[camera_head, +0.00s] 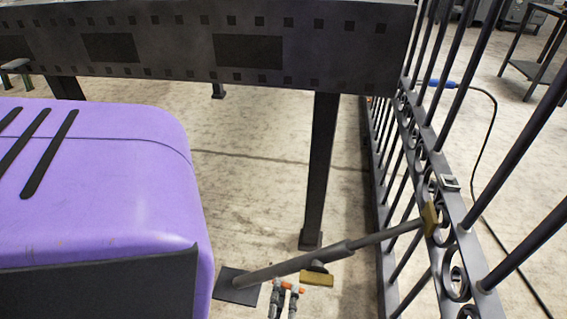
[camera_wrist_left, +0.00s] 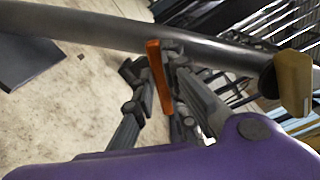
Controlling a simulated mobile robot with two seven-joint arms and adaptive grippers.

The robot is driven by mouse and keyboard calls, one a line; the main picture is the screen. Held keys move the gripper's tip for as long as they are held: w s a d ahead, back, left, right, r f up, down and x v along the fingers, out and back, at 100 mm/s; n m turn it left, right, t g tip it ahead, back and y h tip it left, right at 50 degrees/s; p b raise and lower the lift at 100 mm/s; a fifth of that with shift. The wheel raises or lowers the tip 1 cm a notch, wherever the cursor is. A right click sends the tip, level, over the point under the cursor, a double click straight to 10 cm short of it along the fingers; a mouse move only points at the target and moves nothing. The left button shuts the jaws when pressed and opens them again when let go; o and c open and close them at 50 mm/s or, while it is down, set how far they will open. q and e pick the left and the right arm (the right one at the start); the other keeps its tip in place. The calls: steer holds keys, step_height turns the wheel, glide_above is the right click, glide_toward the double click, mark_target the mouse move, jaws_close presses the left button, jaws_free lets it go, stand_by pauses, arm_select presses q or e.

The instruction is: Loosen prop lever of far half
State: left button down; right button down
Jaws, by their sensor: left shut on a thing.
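The prop (camera_head: 300,262) is a grey bar slanting from a dark floor plate (camera_head: 237,286) up to a brass-coloured pad (camera_head: 430,218) against the gate (camera_head: 447,195). A brass-coloured lever (camera_head: 317,279) sits under the bar's middle. In the left wrist view the bar (camera_wrist_left: 100,27) crosses the top and the lever (camera_wrist_left: 294,82) is at the right. My left gripper (camera_head: 288,289), with orange pads, is below the bar, just left of the lever. It also shows mid-picture in the wrist view (camera_wrist_left: 168,80). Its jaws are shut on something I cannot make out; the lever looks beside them. My right gripper is out of view.
A dark perforated beam (camera_head: 230,45) on a post (camera_head: 320,170) spans the back. A cable with a blue connector (camera_head: 437,83) hangs beyond the gate. Pale floor (camera_head: 255,190) is open between the bar and the beam.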

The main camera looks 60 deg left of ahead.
arm_select(q)
steer(key=shift+w+r+n, duration=0.1)
steer(key=shift+r+n, duration=0.15)
steer(key=shift+n, duration=0.85)
steer(key=c, duration=1.8)
jaws_free()
steer(key=shift+o, duration=0.2)
